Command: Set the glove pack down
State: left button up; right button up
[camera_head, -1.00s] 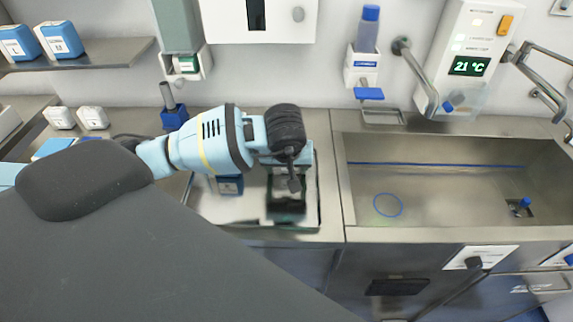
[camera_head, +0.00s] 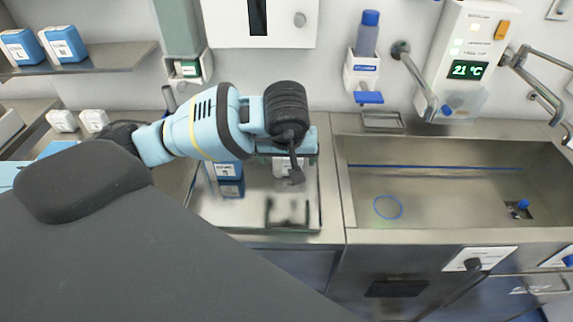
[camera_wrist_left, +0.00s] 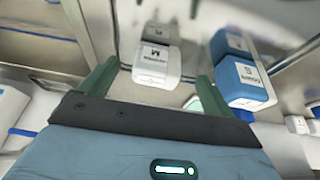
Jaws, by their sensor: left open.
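A white glove pack (camera_head: 284,166) stands on a shiny steel tray (camera_head: 250,221), partly hidden under my left gripper (camera_head: 288,150) in the head view. In the left wrist view the white pack (camera_wrist_left: 154,66) shows between the two green fingers of the left gripper (camera_wrist_left: 155,78), with clear gaps on both sides. The gripper is open and seems to hold nothing. A mirror image of the pack shows in the tray. My right gripper is not in view.
A blue-and-white box (camera_head: 226,172) stands on the tray left of the white pack and shows in the wrist view (camera_wrist_left: 241,84). A steel sink (camera_head: 440,195) lies to the right. A dark grey padded surface (camera_head: 130,260) fills the lower left. The tray's front part is clear.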

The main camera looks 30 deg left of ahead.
pick_arm(q)
jog(key=shift+v, duration=2.5)
jog(key=shift+f, duration=0.1)
